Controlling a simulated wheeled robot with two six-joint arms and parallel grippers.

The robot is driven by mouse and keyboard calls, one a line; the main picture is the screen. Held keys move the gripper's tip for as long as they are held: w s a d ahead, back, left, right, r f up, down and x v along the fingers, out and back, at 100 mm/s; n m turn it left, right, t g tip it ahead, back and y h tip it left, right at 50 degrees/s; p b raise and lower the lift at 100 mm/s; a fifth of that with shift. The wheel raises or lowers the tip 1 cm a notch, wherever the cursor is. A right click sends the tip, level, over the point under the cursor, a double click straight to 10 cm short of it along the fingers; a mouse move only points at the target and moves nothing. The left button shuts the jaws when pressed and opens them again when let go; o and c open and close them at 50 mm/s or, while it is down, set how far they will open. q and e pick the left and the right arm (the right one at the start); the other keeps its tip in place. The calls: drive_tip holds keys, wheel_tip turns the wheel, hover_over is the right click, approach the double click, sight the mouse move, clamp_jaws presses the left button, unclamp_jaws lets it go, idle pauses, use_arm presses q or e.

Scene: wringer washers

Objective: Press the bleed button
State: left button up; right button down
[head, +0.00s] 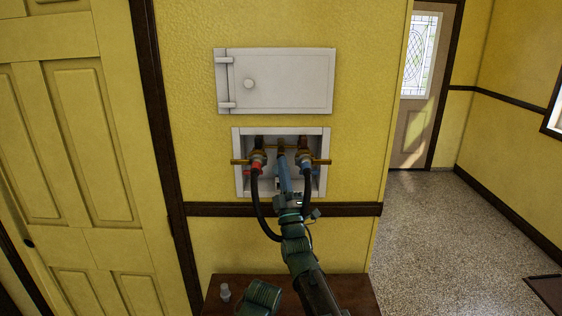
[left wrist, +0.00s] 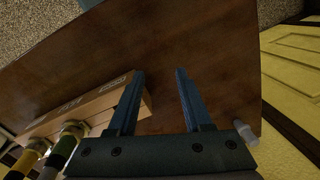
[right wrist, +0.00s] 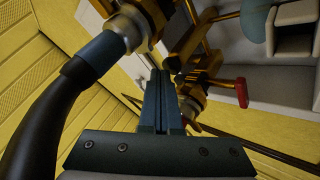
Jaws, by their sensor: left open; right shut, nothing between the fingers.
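A white recessed wall box (head: 324,185) holds brass valves with a red-collared hose (head: 255,170) on the left and a blue-collared hose (head: 306,170) on the right. My right gripper (head: 282,158) is shut and empty, reaching into the box between the two hoses. In the right wrist view its fingertips (right wrist: 160,72) are close to the brass fittings (right wrist: 190,50); I cannot tell whether they touch. A red-tipped part (right wrist: 241,92) shows to their right. I cannot clearly pick out the bleed button. My left gripper (left wrist: 162,72) is open and empty above a brown wooden top.
A white hinged door panel (head: 283,82) is on the wall above the box. A brown wooden top (head: 222,305) lies below, with a small clear object (head: 225,292) on it. The black hoses hang near my right arm.

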drive_tip(key=shift+s, duration=0.1)
idle(0.8)
drive_tip(key=s, duration=0.6)
idle(0.3)
idle(2.4)
